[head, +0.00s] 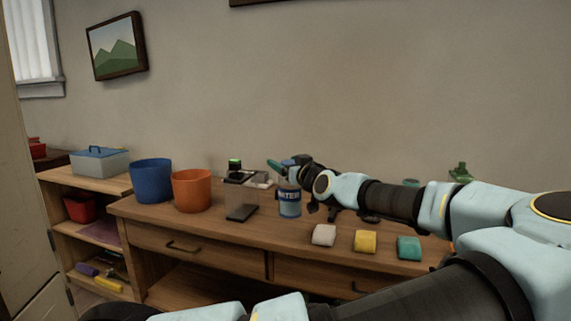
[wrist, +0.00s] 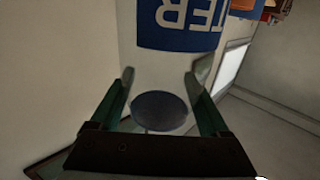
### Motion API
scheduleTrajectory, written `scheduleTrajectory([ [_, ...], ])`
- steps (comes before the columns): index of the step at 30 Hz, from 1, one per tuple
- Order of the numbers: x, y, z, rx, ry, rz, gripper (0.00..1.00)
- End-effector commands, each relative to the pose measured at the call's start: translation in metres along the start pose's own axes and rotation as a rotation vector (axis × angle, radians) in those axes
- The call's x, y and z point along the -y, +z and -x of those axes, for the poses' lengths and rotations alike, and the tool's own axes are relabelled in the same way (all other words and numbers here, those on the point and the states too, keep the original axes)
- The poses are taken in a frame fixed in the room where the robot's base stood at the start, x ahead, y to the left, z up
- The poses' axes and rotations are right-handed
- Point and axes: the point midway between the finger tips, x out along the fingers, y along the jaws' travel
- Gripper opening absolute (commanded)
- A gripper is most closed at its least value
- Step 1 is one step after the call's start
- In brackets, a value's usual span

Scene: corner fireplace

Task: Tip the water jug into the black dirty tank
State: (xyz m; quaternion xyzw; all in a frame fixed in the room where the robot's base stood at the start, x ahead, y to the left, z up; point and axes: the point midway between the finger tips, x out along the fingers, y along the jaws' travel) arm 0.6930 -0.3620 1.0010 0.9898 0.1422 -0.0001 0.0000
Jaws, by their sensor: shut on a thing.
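The water jug (head: 289,207) is a clear vessel with a blue label, and it looks upright in the head view. In the wrist view its blue label (wrist: 190,25) shows upside down, with a dark blue disc below it. My gripper (head: 278,166) has green fingers and is at the jug's upper part. In the wrist view my gripper (wrist: 160,76) is shut on the jug, one finger on each side. I cannot tell whether the jug touches the desk. A clear tank with a black bottom (head: 240,213), likely the dirty tank, stands just left of the jug.
The wooden desk (head: 220,237) also holds an orange bin (head: 192,190) and a blue bin (head: 152,181) at left. White (head: 324,235), yellow (head: 365,242) and teal (head: 409,248) blocks lie along its front right. A green-topped item (head: 235,165) stands behind the tank.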

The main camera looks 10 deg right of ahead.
Motion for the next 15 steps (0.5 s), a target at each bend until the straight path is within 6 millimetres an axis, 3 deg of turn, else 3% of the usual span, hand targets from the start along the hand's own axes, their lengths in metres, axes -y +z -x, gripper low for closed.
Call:
scheduleTrajectory([
  [9, 0.019, 0.025, 0.004, 0.002, 0.018, 0.002, 0.00],
  [15, 0.040, 0.054, 0.008, 0.003, 0.038, -0.001, 0.00],
])
